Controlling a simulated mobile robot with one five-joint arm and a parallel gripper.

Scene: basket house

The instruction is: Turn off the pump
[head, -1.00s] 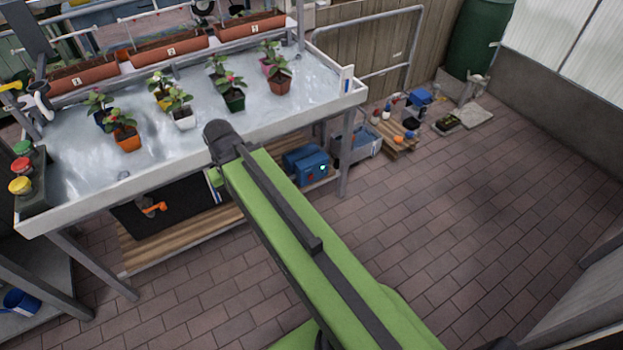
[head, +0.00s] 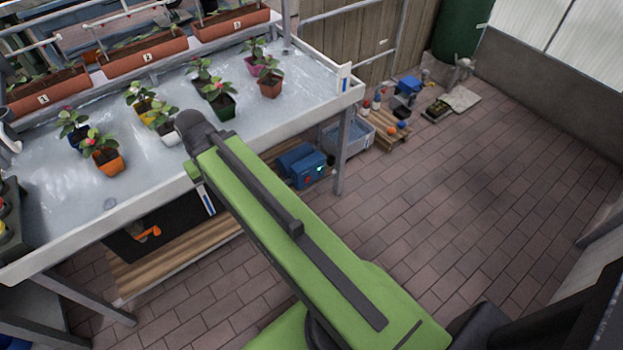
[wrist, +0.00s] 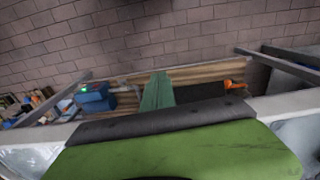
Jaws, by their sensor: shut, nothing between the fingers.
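A blue box that looks like the pump (head: 301,165) stands on the wooden shelf (head: 190,262) under the table. It has a lit green light and a red spot on its front. The pump also shows in the wrist view (wrist: 95,101), left of centre, with its green light lit. My gripper (wrist: 158,77) shows in the wrist view as a narrow green shape, shut and empty. It points over the shelf, to the right of the pump and apart from it. In the head view my green arm hides the gripper.
The grey table (head: 262,122) with several potted plants stands above the shelf; its leg (head: 342,150) is beside the pump. A black tank (head: 165,228) with an orange handle (head: 147,233) is on the shelf. A grey bin (head: 352,140) stands right of the pump. The brick floor at right is clear.

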